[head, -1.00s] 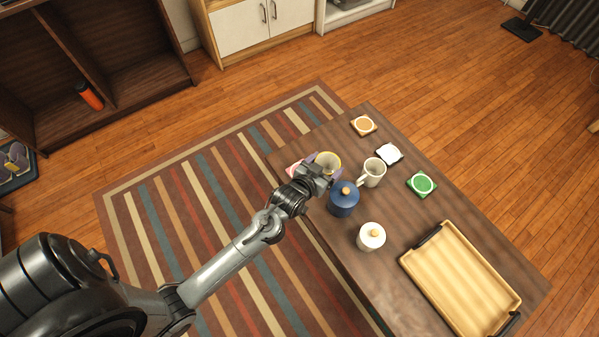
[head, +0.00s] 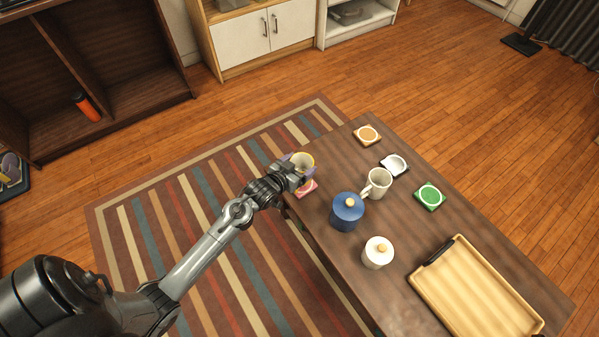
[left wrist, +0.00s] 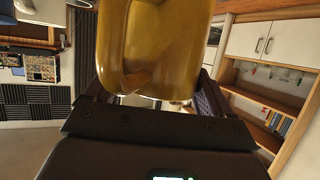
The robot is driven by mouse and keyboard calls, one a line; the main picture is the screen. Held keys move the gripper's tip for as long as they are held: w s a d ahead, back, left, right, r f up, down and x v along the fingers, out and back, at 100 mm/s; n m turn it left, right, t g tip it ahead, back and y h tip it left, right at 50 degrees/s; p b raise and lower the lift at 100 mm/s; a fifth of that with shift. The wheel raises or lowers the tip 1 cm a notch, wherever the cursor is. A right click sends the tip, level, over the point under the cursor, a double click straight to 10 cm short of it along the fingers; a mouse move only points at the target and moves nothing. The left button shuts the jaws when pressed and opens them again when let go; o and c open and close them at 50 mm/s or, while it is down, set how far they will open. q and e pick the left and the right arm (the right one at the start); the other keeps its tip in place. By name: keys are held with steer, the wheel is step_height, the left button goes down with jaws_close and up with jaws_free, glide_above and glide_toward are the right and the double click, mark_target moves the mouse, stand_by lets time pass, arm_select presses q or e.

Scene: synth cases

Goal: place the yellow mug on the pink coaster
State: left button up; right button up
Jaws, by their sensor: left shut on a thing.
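The yellow mug (head: 302,161) is held in my left gripper (head: 297,166), near the table's left edge in the head view. The mug fills the upper middle of the left wrist view (left wrist: 155,50), between the two fingers. The pink coaster (head: 306,188) lies at the table's left edge, just below the mug in the picture; the gripper hides part of it. Whether the mug touches the coaster or the table cannot be told. My right gripper does not show.
A white mug (head: 378,184), a blue lidded jar (head: 347,212) and a white lidded jar (head: 377,253) stand to the right on the table (head: 400,290). Orange (head: 367,135), white (head: 395,165) and green (head: 430,196) coasters lie beyond them. A wooden tray (head: 440,262) is at the lower right.

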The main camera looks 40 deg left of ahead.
arm_select(q)
step_height(320, 180, down, 3)
steer(key=shift+f+b, duration=0.15)
steer(key=shift+b, duration=0.75)
steer(key=o, duration=1.1)
steer(key=shift+f, duration=0.1)
